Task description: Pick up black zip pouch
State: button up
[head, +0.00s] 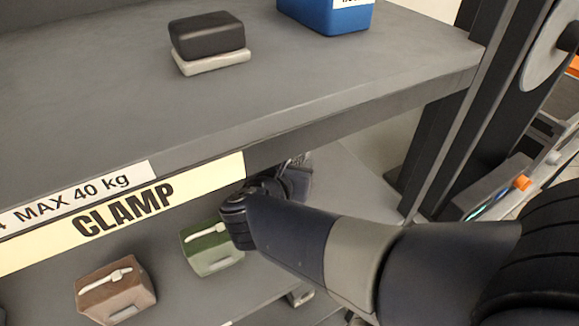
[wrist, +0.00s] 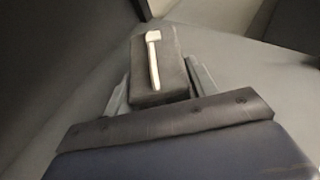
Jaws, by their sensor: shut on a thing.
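The black zip pouch (wrist: 171,72) shows in the wrist view as a dark grey block with a white zip pull on its top. My gripper (wrist: 159,88) has one finger on each side of the pouch and is shut on it. In the head view my gripper (head: 297,178) reaches in under the upper shelf, beside its front edge. The pouch cannot be made out clearly there, as my wrist and the shelf edge cover most of that spot. I cannot tell whether the pouch still touches the surface below.
A brown pouch (head: 116,291) and a green pouch (head: 209,251) sit on the lower shelf, left of my wrist. The upper shelf (head: 330,75) overhangs my gripper and bears a black case (head: 207,36) on a pale one, plus a blue box (head: 326,14). A dark rack post (head: 455,120) stands right.

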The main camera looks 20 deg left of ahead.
jog(key=r, duration=0.5)
jog(key=shift+s+d+r, duration=0.15)
jog(key=shift+d+r, duration=0.05)
jog(key=shift+r, duration=0.1)
jog(key=s+d, duration=1.2)
jog(key=d, duration=0.3)
jog(key=shift+f+b, duration=0.2)
jog(key=shift+b, duration=0.15)
